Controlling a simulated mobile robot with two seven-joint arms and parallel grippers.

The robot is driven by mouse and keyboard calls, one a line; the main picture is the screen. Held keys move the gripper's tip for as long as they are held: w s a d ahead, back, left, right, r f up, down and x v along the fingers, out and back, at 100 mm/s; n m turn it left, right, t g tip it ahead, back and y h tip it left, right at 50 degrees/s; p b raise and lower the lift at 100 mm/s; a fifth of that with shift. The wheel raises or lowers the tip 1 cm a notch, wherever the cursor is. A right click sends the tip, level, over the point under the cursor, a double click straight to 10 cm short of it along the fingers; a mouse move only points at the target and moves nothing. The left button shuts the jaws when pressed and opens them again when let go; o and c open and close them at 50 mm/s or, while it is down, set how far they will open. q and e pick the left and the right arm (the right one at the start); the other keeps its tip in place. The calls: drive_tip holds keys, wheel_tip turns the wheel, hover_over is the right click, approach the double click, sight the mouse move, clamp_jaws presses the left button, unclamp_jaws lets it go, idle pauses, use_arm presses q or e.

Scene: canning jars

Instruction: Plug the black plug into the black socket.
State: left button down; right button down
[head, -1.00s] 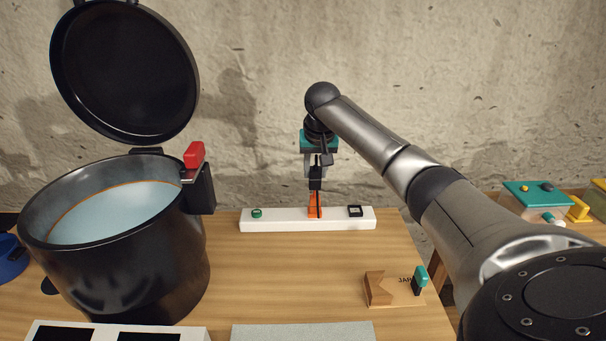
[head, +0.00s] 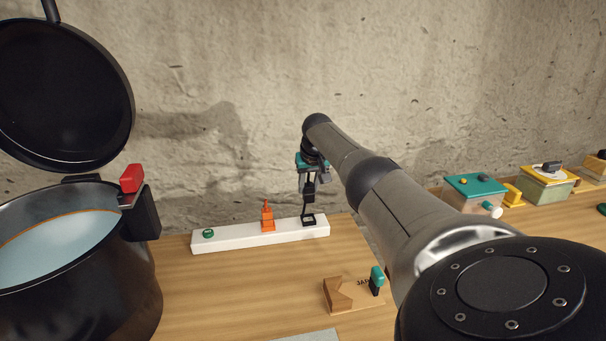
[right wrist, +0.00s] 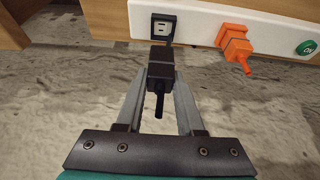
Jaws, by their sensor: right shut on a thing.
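The black plug (right wrist: 160,72) is held between the two fingers of my right gripper (head: 308,188), which is shut on it. In the right wrist view the gripper (right wrist: 160,82) points at the white power strip (right wrist: 200,18). The black socket (right wrist: 163,27) is a square with slots at one end of the strip; it also shows in the head view (head: 309,220). The plug is just above the socket and looks apart from it, with the socket slots still visible. My left gripper is not in view.
An orange plug (head: 267,218) stands on the strip beside the black socket, and a green button (head: 208,233) is at the far end. A black pot (head: 85,270) stands at left. A wooden holder (head: 340,294) lies in front. Several boxes (head: 475,190) stand at right.

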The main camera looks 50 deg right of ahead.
sight(309, 202)
idle(0.3)
drive_tip(key=shift+p, duration=0.35)
drive_tip(key=shift+f+b, duration=1.7)
drive_tip(key=shift+f, duration=0.6)
drive_tip(key=shift+p, duration=0.45)
drive_tip(key=shift+f+b, duration=1.15)
drive_tip(key=shift+f, duration=0.05)
drive_tip(key=c, duration=0.8)
unclamp_jaws()
drive_tip(key=shift+o, duration=0.3)
drive_tip(key=o, duration=0.5)
drive_tip(key=shift+o, duration=0.2)
